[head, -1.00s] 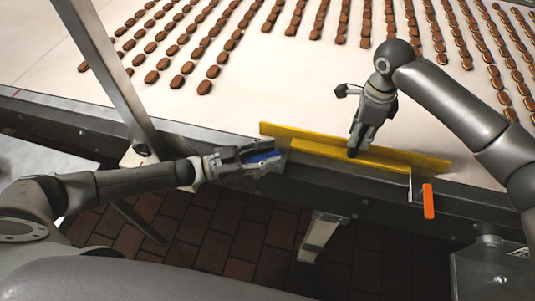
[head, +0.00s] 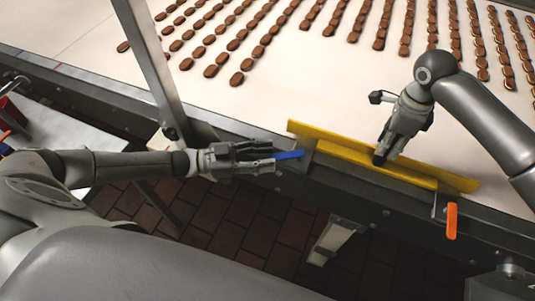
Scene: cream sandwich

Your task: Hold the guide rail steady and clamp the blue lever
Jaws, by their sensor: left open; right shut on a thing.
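The yellow guide rail (head: 450,179) lies along the near edge of the conveyor. My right gripper (head: 380,158) is shut on the rail near its middle, reaching down from the upper right. The blue lever (head: 289,155) sticks out near the rail's left end, at the conveyor's side frame. My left gripper (head: 268,156) comes in from the left with its fingers pointing at the lever. It is open, and its fingertips are at the lever's left end. I cannot tell whether they touch it. An orange lever (head: 451,221) hangs down near the rail's right end.
The pale conveyor belt (head: 270,105) carries many rows of brown sandwich biscuits (head: 237,78) beyond the rail. A slanted metal post (head: 150,70) rises beside my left forearm. A dark frame edge runs below the rail, with brick floor (head: 225,220) under it.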

